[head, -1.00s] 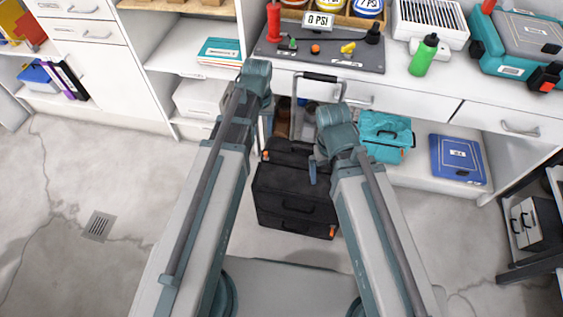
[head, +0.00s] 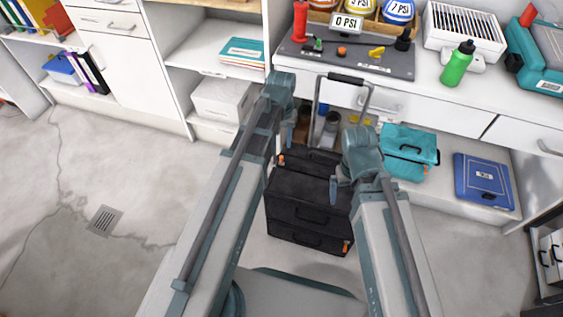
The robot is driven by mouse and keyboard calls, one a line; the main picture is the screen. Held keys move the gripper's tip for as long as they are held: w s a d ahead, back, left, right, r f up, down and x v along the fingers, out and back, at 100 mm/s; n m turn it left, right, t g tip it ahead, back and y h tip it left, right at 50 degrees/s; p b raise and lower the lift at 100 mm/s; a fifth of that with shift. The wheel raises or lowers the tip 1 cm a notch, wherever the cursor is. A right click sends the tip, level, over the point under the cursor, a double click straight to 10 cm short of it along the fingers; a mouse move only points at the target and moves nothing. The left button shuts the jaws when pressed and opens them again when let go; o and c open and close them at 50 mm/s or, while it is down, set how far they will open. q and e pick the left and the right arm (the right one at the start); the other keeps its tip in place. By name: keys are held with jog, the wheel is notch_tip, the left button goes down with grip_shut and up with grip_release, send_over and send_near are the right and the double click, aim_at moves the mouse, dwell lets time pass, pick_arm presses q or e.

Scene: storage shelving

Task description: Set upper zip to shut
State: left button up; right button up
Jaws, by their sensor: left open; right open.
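A black suitcase (head: 308,207) with its grey telescopic handle (head: 345,78) raised stands on the floor in front of the counter. A small orange zip pull (head: 282,160) shows at the upper left of its top part. Another orange pull (head: 346,246) hangs at its lower right front corner. I cannot tell how far either zip is closed. My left gripper (head: 290,136) is open above the suitcase's far left part, apart from the upper pull. My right gripper (head: 334,190) is open over the suitcase's right side. My arms hide part of both grippers and the suitcase's right edge.
The counter (head: 440,98) holds a dark mat (head: 345,60) with small items and a green bottle (head: 458,64). A teal bag (head: 408,152) and a blue case (head: 484,181) lie on the low shelf behind. Floor to the left is clear, with a drain (head: 105,221).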

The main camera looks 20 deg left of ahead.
aim_at(281, 157)
pick_arm(q)
notch_tip(281, 157, down, 9)
jog(key=b, duration=0.8)
jog(key=shift+f, duration=0.2)
grip_shut()
dwell(0.9)
